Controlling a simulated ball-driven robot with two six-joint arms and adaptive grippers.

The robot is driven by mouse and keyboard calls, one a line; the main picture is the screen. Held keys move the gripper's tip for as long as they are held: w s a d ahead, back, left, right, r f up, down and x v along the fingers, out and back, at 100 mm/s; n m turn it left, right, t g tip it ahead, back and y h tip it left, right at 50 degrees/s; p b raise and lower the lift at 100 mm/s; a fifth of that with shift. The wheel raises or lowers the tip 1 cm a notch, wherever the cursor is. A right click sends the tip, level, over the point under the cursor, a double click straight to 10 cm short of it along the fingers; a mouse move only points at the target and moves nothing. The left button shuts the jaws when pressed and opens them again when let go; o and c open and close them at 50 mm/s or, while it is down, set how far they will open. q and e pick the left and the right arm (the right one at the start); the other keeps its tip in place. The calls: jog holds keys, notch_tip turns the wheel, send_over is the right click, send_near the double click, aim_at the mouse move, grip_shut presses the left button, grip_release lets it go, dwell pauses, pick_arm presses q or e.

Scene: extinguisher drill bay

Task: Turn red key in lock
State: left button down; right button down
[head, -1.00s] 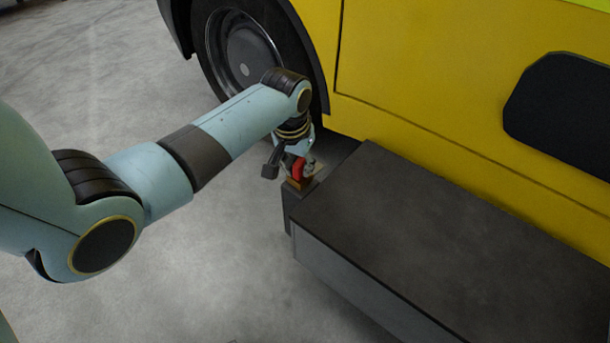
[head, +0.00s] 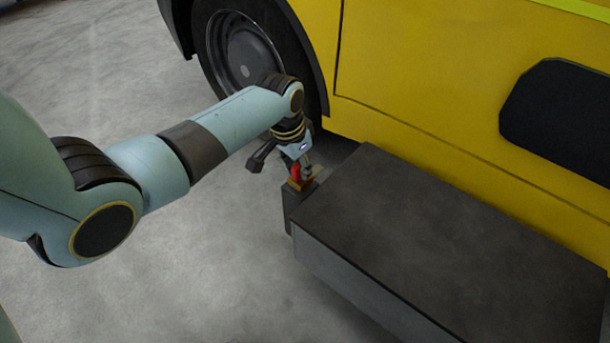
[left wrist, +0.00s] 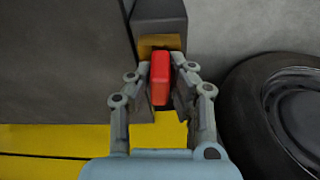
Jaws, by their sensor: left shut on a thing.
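The red key (head: 296,171) stands upright in the brass-coloured lock (head: 303,185), at the near-left end of the dark bench-like box in the head view. In the left wrist view the red key (left wrist: 160,77) shows as a narrow red block in front of the brass lock (left wrist: 157,42). My left gripper (head: 301,174) comes down from above and is shut on the key, with one finger on each side of it in the left wrist view (left wrist: 162,88). The key's lower end is hidden. My right gripper is not in view.
The long dark box (head: 440,235) extends to the right from the lock. The yellow vehicle (head: 430,90) stands behind it, with a black wheel (head: 243,65) close to my left forearm. The grey concrete floor (head: 215,255) is clear at the front left.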

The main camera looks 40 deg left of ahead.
pick_arm(q)
jog(key=m, duration=0.3)
jog(key=shift+h+p, duration=0.3)
jog(key=m, duration=0.3)
jog(key=shift+m+g+h, duration=0.3)
jog(key=shift+m, duration=0.6)
jog(key=m+g, duration=0.1)
jog(key=m, duration=0.3)
jog(key=shift+f+m+h+b, duration=0.1)
jog(key=shift+m+h+b, duration=0.2)
jog(key=shift+m+b, duration=0.1)
jog(key=m+g, duration=0.1)
jog(key=m, duration=0.4)
jog(key=shift+b, duration=0.35)
jog(key=shift+w, duration=0.1)
jog(key=shift+m, duration=0.7)
jog(key=c, duration=1.2)
grip_release()
